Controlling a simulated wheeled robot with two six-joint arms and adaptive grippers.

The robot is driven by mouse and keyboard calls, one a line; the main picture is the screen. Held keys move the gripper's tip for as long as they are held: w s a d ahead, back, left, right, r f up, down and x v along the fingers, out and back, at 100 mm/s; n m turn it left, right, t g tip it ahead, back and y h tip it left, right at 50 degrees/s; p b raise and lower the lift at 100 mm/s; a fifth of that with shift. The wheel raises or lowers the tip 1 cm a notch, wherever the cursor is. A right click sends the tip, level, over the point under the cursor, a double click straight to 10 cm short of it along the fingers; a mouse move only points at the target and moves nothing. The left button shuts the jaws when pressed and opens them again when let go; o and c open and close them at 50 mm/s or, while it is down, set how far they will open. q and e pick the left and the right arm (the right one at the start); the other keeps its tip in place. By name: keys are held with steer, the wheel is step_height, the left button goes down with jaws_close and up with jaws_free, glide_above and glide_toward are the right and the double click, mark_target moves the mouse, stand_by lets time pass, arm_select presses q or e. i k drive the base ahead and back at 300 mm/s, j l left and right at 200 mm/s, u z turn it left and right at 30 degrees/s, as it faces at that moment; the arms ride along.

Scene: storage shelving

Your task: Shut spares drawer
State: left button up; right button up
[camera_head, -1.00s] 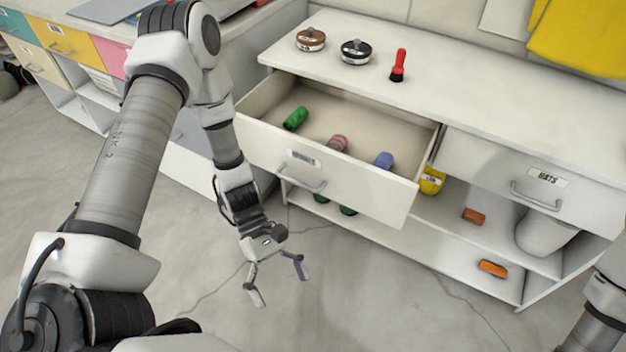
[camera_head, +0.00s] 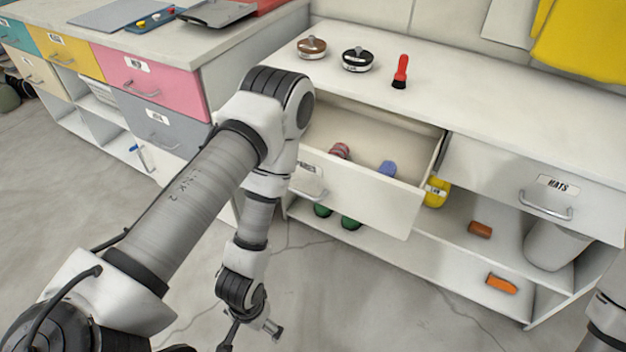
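A pink striped roll (camera_head: 340,151) and a blue roll (camera_head: 387,169) lie inside; the drawer's left part is hidden by my arm. My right gripper is out of view.
Two round lidded tins and a red brush (camera_head: 400,72) stand on the top. Lower shelves hold orange items, a yellow item (camera_head: 436,191) and a white bin (camera_head: 553,244). A cabinet with coloured drawers stands left. The floor in front is clear.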

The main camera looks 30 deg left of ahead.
mark_target(352, 186)
steer(key=i+u, duration=0.25)
steer(key=u, duration=0.2)
steer(key=i+u, duration=0.25)
steer(key=u, duration=0.2)
